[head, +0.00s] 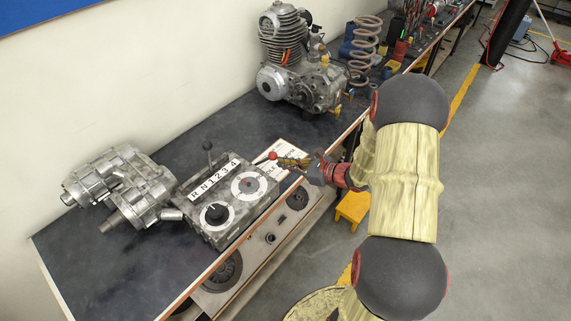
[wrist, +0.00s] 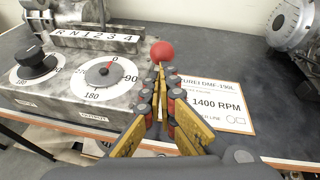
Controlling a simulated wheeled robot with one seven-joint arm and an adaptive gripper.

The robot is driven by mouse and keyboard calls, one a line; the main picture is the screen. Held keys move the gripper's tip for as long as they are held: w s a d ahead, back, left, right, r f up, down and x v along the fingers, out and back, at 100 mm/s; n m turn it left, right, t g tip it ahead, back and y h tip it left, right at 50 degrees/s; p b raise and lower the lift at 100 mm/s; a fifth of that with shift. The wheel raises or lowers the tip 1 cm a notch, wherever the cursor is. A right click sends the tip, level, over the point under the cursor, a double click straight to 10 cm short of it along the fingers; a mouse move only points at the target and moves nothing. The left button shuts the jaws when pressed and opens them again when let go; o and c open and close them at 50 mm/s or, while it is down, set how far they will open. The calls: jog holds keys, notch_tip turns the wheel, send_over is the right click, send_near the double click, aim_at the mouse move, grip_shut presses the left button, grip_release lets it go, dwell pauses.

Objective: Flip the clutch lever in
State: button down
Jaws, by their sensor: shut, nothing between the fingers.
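The gearbox test unit (head: 232,193) is a worn grey box on the bench, with an R N 1 2 3 4 strip and a dial on top. A lever with a red ball knob (head: 272,155) sticks out at its right side; I take this as the clutch lever. The red knob (wrist: 162,51) also shows in the wrist view, just beyond my fingertips. My gripper (head: 281,160) is shut and empty, its tips close beside the knob. In the wrist view the fingertips (wrist: 160,72) meet just below the knob; I cannot tell if they touch. The lever's shaft is mostly hidden there.
A black-knobbed gear lever (head: 208,146) stands behind the strip. A black selector knob (head: 216,213) is on the box's front. A printed 1400 RPM card (wrist: 215,105) lies right of the box. A metal gear assembly (head: 122,187) is at left, an engine (head: 300,75) behind.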

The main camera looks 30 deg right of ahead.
jog(key=shift+w+r+p, duration=0.15)
jog(key=shift+r+p, duration=0.15)
jog(key=shift+p, duration=0.1)
jog(key=w+r+g+p, duration=0.1)
jog(key=p, duration=0.3)
jog(key=w+a+r+g+h+p, duration=0.1)
jog(key=w+r+g+p, duration=0.1)
jog(key=p, duration=0.2)
jog(key=w+a+r+g+p, duration=0.1)
jog(key=w+r+p, duration=0.1)
jog(key=p, duration=0.3)
jog(key=shift+r+g+h, duration=0.15)
jog(key=shift+g+h, duration=0.15)
jog(key=shift+h, duration=0.1)
jog(key=w+p, duration=0.1)
jog(key=g+p, duration=0.1)
jog(key=p, duration=0.1)
jog(key=w+a+p, duration=0.1)
jog(key=shift+w+r+g+h, duration=0.3)
jog(key=shift+w+r, duration=0.05)
jog(key=shift+r, duration=0.05)
jog(key=shift+w+a+r+m+p, duration=0.1)
jog(key=shift+w+a+m+p, duration=0.05)
jog(key=shift+w+p, duration=0.35)
jog(key=shift+w+a+m+p, duration=0.15)
jog(key=shift+w+p, duration=0.3)
jog(key=shift+p, duration=0.05)
